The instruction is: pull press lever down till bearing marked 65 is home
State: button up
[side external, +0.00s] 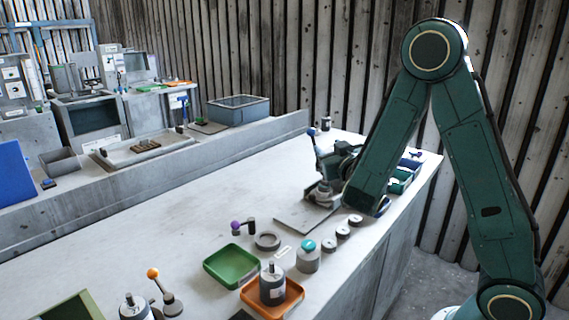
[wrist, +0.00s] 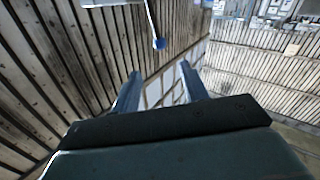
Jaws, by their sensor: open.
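The press lever with its blue knob (side external: 311,132) rises beside my wrist in the side external view. In the wrist view the blue knob (wrist: 159,44) hangs on a pale rod, beyond and roughly between my fingertips. My gripper (wrist: 160,74) is open, with nothing between its fingers; they look apart from the knob. In the side external view my arm hides much of the gripper and the press (side external: 322,193) behind it. No bearing marked 65 can be made out, nor any bearing under the press.
In front stand a grey ring (side external: 267,240), several small round parts (side external: 343,232), a purple-knobbed lever (side external: 236,226), a green tray (side external: 231,265) and an orange tray (side external: 291,302) holding a motor-like part. The bench's left middle is clear.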

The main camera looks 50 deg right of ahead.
aim_at(313, 133)
jog(key=shift+x, duration=6.9)
grip_shut()
